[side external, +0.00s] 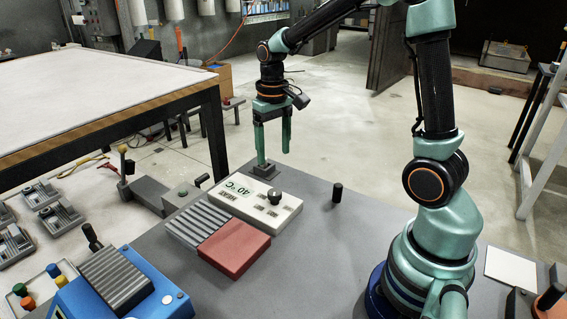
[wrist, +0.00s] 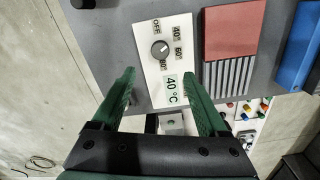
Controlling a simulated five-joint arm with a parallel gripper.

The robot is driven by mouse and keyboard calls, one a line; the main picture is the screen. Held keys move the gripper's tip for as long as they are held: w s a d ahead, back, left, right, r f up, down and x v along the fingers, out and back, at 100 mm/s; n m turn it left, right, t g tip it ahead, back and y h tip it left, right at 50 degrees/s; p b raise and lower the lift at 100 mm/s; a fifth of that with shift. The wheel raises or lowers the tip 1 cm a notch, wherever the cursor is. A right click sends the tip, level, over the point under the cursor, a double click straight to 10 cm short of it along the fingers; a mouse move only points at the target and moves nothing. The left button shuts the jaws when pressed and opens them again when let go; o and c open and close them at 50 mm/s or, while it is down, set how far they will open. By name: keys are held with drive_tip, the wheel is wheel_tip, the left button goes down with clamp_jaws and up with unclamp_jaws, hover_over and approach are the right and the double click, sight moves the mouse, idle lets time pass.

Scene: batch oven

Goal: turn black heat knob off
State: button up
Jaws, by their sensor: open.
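The black heat knob (side external: 274,195) stands on a white control panel (side external: 290,212) on the grey bench. In the wrist view the knob (wrist: 160,50) is seen from above, ringed by labels including OFF, 40 and 60. The panel's display reads 40 °C. Which label the knob points to is too small to tell surely. My gripper (side external: 274,158) has its two green fingers apart, pointing down, empty. It hangs above the far end of the panel, higher than the knob and not touching it. In the wrist view the fingertips (wrist: 158,73) lie just short of the knob, one to each side.
A red block (side external: 234,248) and a ribbed grey plate (side external: 198,224) lie beside the panel. A black peg (side external: 337,192) stands to its right. A blue box (side external: 130,290) is at the front left. A large white-topped table (side external: 90,95) is behind left.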

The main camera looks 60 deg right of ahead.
sight(275, 192)
wheel_tip(275, 192, down, 12)
drive_tip(key=shift+r, duration=0.2)
idle(0.4)
clamp_jaws()
